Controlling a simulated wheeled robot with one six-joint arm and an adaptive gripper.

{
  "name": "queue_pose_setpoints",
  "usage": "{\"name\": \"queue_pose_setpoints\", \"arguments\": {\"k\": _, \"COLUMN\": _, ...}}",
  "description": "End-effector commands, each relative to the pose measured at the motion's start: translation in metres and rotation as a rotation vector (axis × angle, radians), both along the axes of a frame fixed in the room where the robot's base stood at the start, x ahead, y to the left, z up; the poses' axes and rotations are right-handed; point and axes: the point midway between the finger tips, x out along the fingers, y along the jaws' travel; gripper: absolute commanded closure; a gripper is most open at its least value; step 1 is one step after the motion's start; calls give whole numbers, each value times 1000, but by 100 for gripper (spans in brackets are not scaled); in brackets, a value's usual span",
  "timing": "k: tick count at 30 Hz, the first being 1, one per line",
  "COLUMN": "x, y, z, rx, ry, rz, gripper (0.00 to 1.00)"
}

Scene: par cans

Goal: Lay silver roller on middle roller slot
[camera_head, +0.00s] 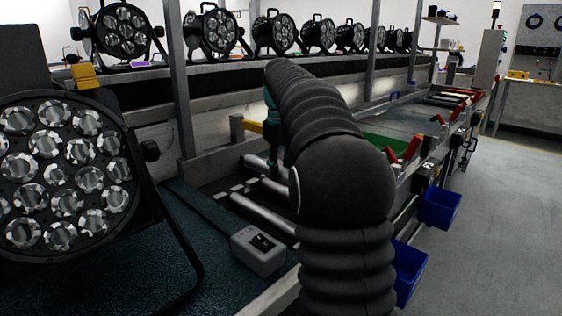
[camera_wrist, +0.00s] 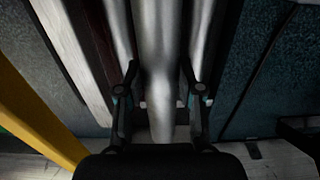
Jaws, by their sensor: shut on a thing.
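The silver roller (camera_wrist: 157,45) runs lengthwise through the middle of the wrist view. My gripper (camera_wrist: 162,98) is shut on it, with one dark finger on each side. In the head view my gripper (camera_head: 284,180) is low over the roller bed, partly hidden by my own arm. Other silver rollers flank the held one, at the left (camera_wrist: 118,30) and the right (camera_wrist: 202,30) in the wrist view. In the head view a near roller (camera_head: 262,214) and a far roller (camera_head: 257,164) lie in the bed. The middle slot is hidden; I cannot tell whether the held roller touches it.
A grey switch box (camera_head: 258,250) stands at the bed's near side. A large par can (camera_head: 65,175) stands at the left on the dark green mat. Several par cans line the back shelf (camera_head: 150,68). Blue bins (camera_head: 440,208) hang at the right, beside open floor.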

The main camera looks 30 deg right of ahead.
Motion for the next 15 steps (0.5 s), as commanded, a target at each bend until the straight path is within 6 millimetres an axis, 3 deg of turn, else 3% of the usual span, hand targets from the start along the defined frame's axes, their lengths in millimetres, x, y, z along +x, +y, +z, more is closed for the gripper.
{"name": "queue_pose_setpoints", "arguments": {"k": 15, "x": 0, "y": 0, "z": -37, "rx": 0, "ry": 0, "rz": 0, "gripper": 100}}
